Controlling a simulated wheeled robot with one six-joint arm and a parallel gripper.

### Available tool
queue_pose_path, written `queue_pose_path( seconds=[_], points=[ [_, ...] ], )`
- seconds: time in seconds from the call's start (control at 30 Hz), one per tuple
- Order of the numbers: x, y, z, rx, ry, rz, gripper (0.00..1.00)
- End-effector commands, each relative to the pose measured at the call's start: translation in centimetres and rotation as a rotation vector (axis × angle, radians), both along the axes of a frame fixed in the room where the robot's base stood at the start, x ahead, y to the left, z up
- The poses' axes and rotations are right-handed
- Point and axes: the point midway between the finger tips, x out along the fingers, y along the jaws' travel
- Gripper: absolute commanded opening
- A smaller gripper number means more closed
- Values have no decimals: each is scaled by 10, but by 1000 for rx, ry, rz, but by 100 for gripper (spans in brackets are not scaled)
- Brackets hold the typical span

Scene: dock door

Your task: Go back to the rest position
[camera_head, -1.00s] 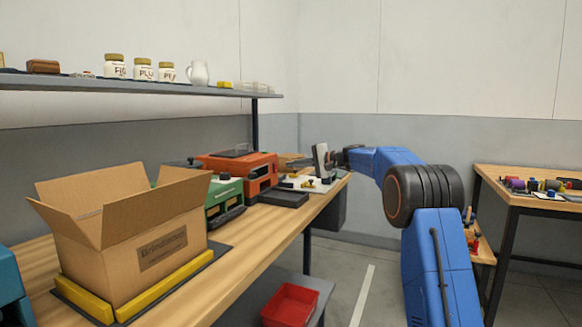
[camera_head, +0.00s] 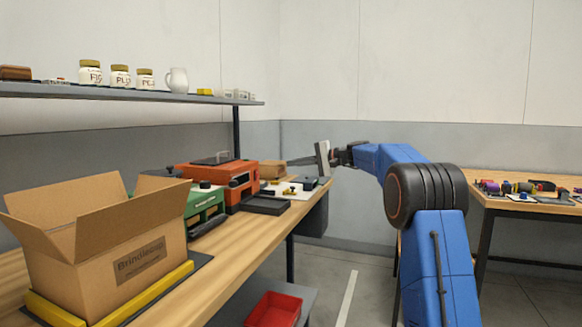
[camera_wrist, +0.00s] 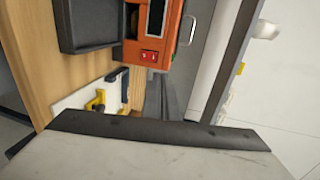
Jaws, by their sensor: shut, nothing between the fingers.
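My gripper (camera_head: 324,159) is at the end of my blue arm, raised by the far right end of the workbench (camera_head: 232,237). In the head view it shows small, with a flat light-grey plate side-on at its end. In the wrist view a pale plate with a dark edge (camera_wrist: 160,130) fills the lower part and hides what lies behind it. Nothing shows held between the fingers.
The bench carries an open cardboard box (camera_head: 105,250), a green machine (camera_head: 203,205), an orange machine (camera_head: 205,180) and a dark tray (camera_head: 264,205). A shelf (camera_head: 130,94) with jars and a jug runs above. A second table (camera_head: 530,207) stands right. A red bin (camera_head: 274,310) sits low.

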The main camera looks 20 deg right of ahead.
Motion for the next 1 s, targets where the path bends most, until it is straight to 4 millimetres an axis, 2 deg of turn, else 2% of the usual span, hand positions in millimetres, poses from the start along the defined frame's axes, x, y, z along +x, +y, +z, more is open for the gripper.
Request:
queue_pose_path(
  seconds=[0.17, 0.27, 0.6, 1.0],
  points=[
    [-17, 10, 1, -35, 9, 6, 0],
    [-43, 22, -1, -91, 26, 11, 0],
    [-164, 63, -26, -336, 90, 42, 0],
    [-318, 81, -77, -631, 131, 87, 0]
  ],
)
